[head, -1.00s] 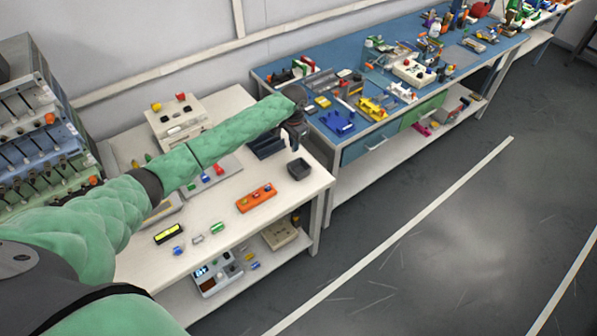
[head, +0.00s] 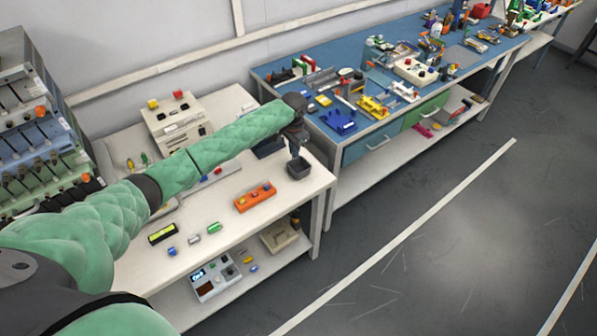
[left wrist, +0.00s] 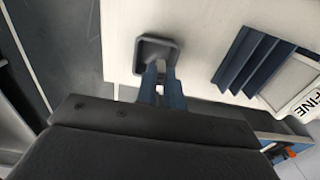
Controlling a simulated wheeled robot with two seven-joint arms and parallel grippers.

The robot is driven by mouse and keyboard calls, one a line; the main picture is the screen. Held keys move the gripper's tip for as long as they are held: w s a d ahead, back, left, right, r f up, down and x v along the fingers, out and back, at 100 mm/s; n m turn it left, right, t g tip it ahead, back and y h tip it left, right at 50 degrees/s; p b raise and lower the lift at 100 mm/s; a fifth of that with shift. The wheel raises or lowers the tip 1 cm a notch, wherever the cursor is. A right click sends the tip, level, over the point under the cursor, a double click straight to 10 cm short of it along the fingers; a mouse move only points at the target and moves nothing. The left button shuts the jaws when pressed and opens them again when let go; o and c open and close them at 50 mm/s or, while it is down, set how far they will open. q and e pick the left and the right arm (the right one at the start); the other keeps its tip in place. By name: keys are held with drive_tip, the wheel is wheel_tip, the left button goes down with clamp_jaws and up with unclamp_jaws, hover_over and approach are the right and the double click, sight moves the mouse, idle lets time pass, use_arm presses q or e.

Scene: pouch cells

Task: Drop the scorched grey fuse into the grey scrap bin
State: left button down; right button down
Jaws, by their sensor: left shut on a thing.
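The grey scrap bin (head: 299,173) is a small dark open box near the right edge of the white table. It also shows in the left wrist view (left wrist: 142,46), just beyond my fingertips. My left gripper (head: 295,156) points down over the bin, its tips at about the bin's opening. In the left wrist view the two dark fingers (left wrist: 161,70) overlap the bin's near side. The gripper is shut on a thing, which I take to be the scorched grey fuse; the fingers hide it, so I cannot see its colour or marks. My right gripper is not in view.
A dark blue ribbed rack (left wrist: 245,62) stands beside the bin. An orange block (head: 255,197) and small blue, grey and green pieces (head: 215,228) lie nearer on the white table (head: 225,260). A crowded blue bench (head: 300,128) adjoins behind.

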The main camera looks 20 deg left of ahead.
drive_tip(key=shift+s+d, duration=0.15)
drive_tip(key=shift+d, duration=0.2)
